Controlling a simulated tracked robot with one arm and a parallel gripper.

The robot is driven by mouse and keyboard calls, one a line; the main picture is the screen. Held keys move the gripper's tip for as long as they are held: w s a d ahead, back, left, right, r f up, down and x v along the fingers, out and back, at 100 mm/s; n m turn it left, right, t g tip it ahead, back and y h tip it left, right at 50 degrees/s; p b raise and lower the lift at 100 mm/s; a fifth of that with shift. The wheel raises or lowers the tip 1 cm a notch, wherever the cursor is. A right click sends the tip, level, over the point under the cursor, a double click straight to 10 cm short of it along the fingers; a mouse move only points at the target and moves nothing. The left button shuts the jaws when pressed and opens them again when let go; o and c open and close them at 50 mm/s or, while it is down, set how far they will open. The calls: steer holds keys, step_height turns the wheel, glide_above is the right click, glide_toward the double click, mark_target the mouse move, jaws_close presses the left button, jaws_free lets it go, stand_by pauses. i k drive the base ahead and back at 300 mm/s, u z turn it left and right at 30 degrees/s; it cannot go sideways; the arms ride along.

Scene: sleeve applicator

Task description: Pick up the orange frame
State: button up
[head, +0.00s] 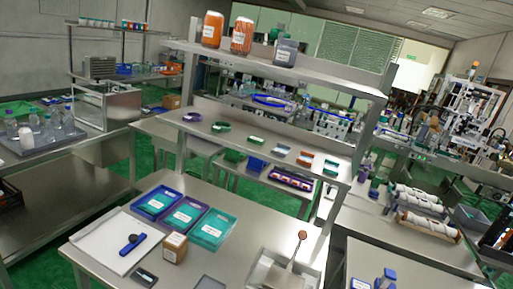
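A small orange piece (305,158), which looks like the orange frame, lies on the middle shelf (235,146) of the steel bench, right of centre. It sits in a spaced row of similar small pieces. A dark green piece (282,149) is on its left and a teal piece (330,167) is on its right. It is small in the view, so its exact shape is hard to tell. My gripper is not in view.
Orange jars (212,29) and a grey jar (286,52) stand on the top shelf above. Below, the bench top holds blue and teal trays (212,229), a white tray (106,242), a small brown box (174,247) and a lever device (287,270). Green floor shows at the left.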

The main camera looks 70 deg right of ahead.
mark_target(306, 158)
steer(key=z, duration=0.25)
steer(key=i, duration=1.15)
steer(key=z, duration=0.9)
steer(key=i, duration=0.45)
steer(key=z, duration=0.3)
steer(key=k, duration=0.85)
steer(key=z, duration=0.2)
steer(key=i, duration=0.85)
steer(key=u, duration=0.1)
